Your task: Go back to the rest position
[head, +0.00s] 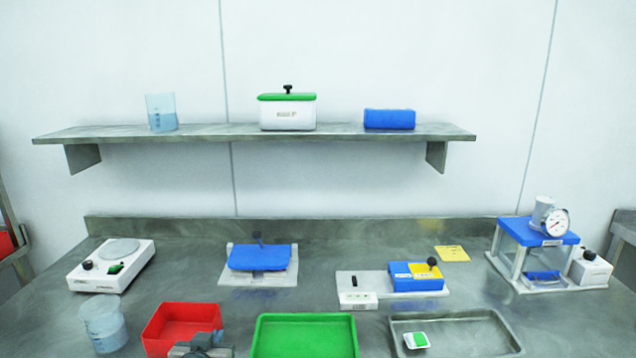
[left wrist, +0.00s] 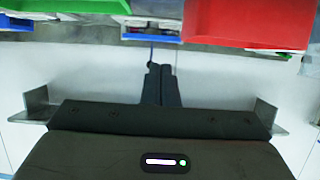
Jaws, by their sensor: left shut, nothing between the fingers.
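My left gripper (head: 201,342) shows at the bottom edge of the head view, in front of the red bin (head: 182,325) and left of the green tray (head: 305,335). Only a small dark grey part of it shows there. In the left wrist view its two dark fingers (left wrist: 158,80) are together, with nothing between them. My right gripper is not in either view.
A beaker (head: 105,326), a hotplate-like device (head: 112,265), a blue-topped stand with a gauge (head: 540,240) and a metal tray (head: 455,335) stand on the steel bench. A shelf (head: 220,134) spans the wall above. The bench's middle has some clear room.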

